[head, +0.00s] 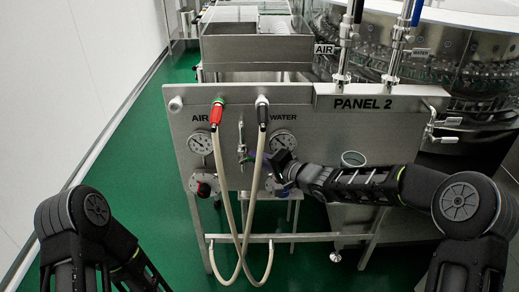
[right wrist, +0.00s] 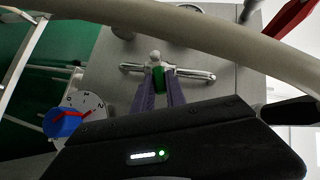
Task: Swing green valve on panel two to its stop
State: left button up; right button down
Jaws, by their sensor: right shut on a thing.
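The green valve (head: 247,157) sits on a short vertical metal pipe in the middle of panel two. In the right wrist view the green handle (right wrist: 158,78) shows between the two purple fingers of my right gripper (right wrist: 159,84), which are shut on it. The fingers hide part of the handle, so its exact angle is hard to tell. In the head view my right gripper (head: 256,160) reaches the valve from the right. My left arm is at the lower left; its gripper is out of view.
Two beige hoses (head: 227,190) hang crossed in front of the panel, close to my right gripper. Green floor is free at the left.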

jog(key=a+n+h+b, duration=0.1)
jog(key=h, duration=0.1)
jog(key=a+r+n+g+h+b, duration=0.1)
jog(key=h+b, duration=0.1)
jog(key=a+r+n+h+b, duration=0.1)
jog(key=n+b, duration=0.1)
jog(key=shift+r+g+h, duration=0.2)
jog(key=shift+g+h, duration=0.1)
jog(key=shift+h, duration=0.1)
jog(key=shift+a+r+n+h+b, duration=0.1)
jog(key=shift+a+n+h+b, duration=0.05)
jog(key=shift+n+h+b, duration=0.2)
jog(key=shift+a+r+n+h+b, duration=0.25)
jog(key=shift+a+h+b, duration=0.15)
jog(key=shift+h, duration=0.35)
pick_arm(q)
jog(key=shift+f, duration=2.55)
pick_arm(e)
jog(key=shift+a+r+n+h, duration=0.1)
jog(key=shift+a+n+h, duration=0.2)
jog(key=shift+h, duration=0.3)
jog(key=shift+a+r+n+h, duration=0.15)
jog(key=shift+n+h, duration=0.15)
jog(key=shift+h, duration=0.3)
jog(key=shift+f, duration=0.1)
jog(key=c, duration=1.4)
grip_release()
